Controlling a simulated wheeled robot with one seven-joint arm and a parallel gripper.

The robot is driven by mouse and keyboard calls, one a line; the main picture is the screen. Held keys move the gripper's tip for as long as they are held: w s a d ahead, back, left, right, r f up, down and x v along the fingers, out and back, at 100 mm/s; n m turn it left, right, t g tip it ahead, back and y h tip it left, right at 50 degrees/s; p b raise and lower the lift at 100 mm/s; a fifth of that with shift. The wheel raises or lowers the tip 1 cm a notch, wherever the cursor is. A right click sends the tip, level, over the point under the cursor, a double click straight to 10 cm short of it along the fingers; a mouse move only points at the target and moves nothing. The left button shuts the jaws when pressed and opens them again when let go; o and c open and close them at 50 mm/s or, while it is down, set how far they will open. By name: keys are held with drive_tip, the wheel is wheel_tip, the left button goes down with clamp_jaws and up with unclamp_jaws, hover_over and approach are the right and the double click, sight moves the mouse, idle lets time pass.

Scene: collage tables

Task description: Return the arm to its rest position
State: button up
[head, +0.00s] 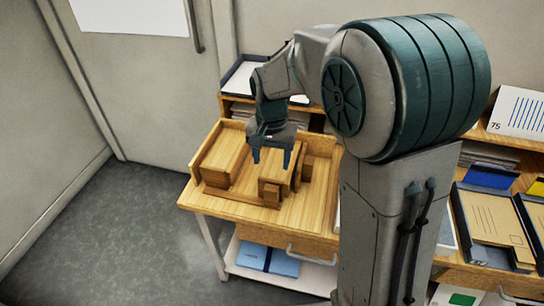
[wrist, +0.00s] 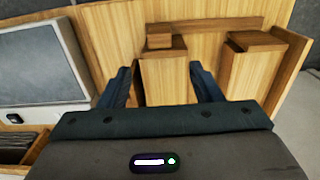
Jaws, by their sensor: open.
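My gripper (head: 272,158) hangs from my arm over the wooden table at the centre left of the head view. Its two fingers are apart and point down. In the wrist view the fingers (wrist: 164,85) stand on either side of a wooden block (wrist: 163,82), with small gaps beside it. The wooden block (head: 272,188) also shows below the gripper in the head view. Whether a finger touches it I cannot tell. My arm reaches forward and left from its large shoulder joint, which hides part of the table behind it.
A larger wooden box (head: 224,160) stands left of the gripper on the table (head: 240,208). A shelf with a tray (head: 240,80) is behind. Folders and envelopes (head: 495,222) lie at the right. A blue packet (head: 270,258) lies on the lower shelf. Floor at the left is clear.

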idle(0.4)
drive_tip(key=s+d+r+n+t, duration=0.1)
drive_tip(key=s+d+r+n, duration=0.1)
drive_tip(key=s+d, duration=0.3)
drive_tip(key=s+d+r+n+t, duration=0.1)
drive_tip(key=s+d+r, duration=0.2)
drive_tip(key=s, duration=0.9)
drive_tip(key=shift+s+d+n+t, duration=0.35)
drive_tip(key=shift+d+n+t, duration=0.05)
drive_tip(key=shift+d, duration=0.6)
drive_tip(key=shift+r, duration=0.1)
idle(0.4)
